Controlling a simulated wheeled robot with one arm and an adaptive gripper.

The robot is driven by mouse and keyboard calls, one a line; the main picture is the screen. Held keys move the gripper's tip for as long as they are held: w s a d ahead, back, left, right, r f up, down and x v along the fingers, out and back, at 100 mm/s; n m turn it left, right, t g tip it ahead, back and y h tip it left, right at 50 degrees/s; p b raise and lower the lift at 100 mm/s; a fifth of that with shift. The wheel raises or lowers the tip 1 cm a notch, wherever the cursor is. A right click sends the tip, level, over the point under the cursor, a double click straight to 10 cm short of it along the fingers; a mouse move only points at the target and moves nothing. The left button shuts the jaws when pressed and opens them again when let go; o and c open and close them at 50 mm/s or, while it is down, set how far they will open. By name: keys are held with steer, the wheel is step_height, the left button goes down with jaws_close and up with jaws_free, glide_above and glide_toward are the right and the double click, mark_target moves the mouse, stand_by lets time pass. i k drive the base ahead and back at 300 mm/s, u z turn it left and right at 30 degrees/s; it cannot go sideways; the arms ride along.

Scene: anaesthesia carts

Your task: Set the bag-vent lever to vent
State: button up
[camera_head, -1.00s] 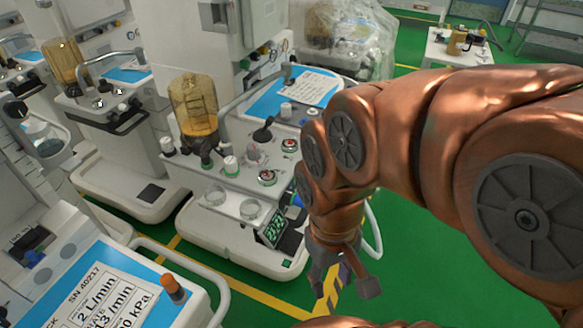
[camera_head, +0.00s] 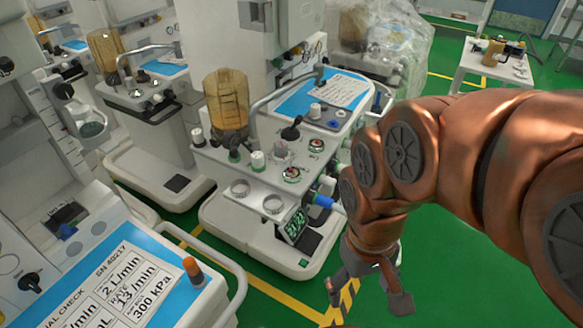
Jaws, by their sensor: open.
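A black lever with a rounded knob (camera_head: 291,131) stands up from the top panel of the middle anaesthesia cart (camera_head: 240,178). It looks like the bag-vent lever, but its label and marked positions are too small to read. An amber canister (camera_head: 227,100) stands left of it and a curved grey tube passes behind. My gripper (camera_head: 367,292) hangs over the green floor, right of and lower in the picture than the panel. Its fingers are spread, empty and apart from the lever.
White and red-marked knobs (camera_head: 291,173) and a white-capped knob (camera_head: 257,160) crowd the panel around the lever. Another cart (camera_head: 140,262) with an orange-topped knob (camera_head: 192,268) is at the near left. A wrapped cart (camera_head: 385,60) stands behind. Green floor (camera_head: 440,240) is open at right.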

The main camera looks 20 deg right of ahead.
mark_target(300, 118)
steer(key=z, duration=1.65)
steer(key=i, duration=0.85)
steer(key=u, duration=2.7)
